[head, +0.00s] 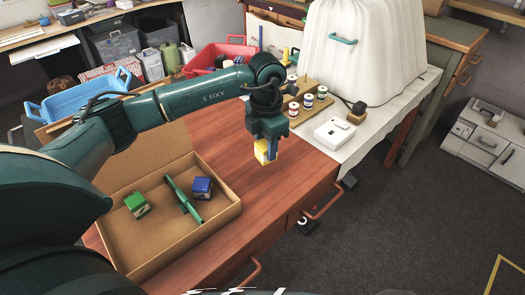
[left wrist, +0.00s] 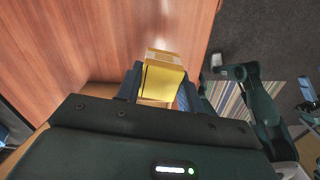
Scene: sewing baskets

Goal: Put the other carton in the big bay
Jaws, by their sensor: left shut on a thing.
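My left gripper (head: 267,152) is shut on a yellow carton (head: 262,154) and holds it above the right part of the wooden table. The carton also shows between the fingers in the left wrist view (left wrist: 162,75). An open cardboard box (head: 222,221) stands at the left of the table. In it are a green carton (head: 137,204) on the left and a blue carton (head: 202,187) on the right. A long green thing (head: 183,200) lies between them. Part of my left arm hides the box's near left side. My right gripper does not show clearly in either view.
A wooden rack with several thread spools (head: 308,101) and a white box (head: 335,133) stand behind the gripper. A large white covered thing (head: 360,60) stands at the back. Blue (head: 90,95) and red (head: 222,52) baskets are at the far left. The wooden tabletop (head: 275,195) between box and gripper is clear.

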